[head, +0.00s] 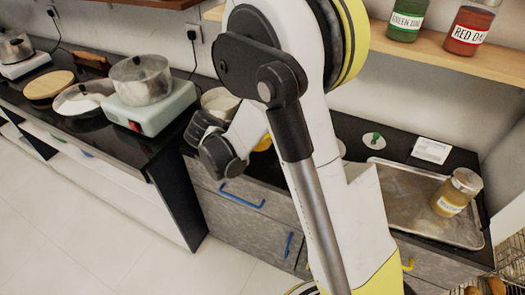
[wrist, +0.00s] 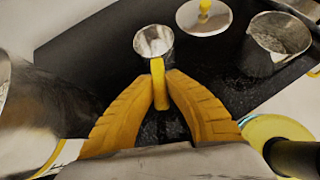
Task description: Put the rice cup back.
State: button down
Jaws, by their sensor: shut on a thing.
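The rice cup, a small metal cup (wrist: 153,40) with a yellow handle, shows in the wrist view just beyond my fingertips. My gripper (wrist: 161,88) has its two yellow fingers closed together on the lower part of the handle. The cup's open mouth faces the camera; I cannot tell whether anything is inside. The dark counter (wrist: 95,60) lies behind the cup, but I cannot tell whether the cup touches it. In the head view my arm hides the cup and most of the gripper; only a bit of yellow shows beside the arm.
In the wrist view, a lid with a yellow knob (wrist: 205,17) and a metal pot (wrist: 262,60) stand right of the cup. In the head view, a metal tray (head: 400,205) holds a labelled jar (head: 457,193). A pot sits on a white cooker (head: 150,117) at left.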

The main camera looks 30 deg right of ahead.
notch_tip(320, 180, down, 4)
jog(key=shift+r+b, duration=0.2)
jog(key=shift+b, duration=0.65)
jog(key=shift+r, duration=0.15)
jog(key=c, duration=1.5)
grip_release()
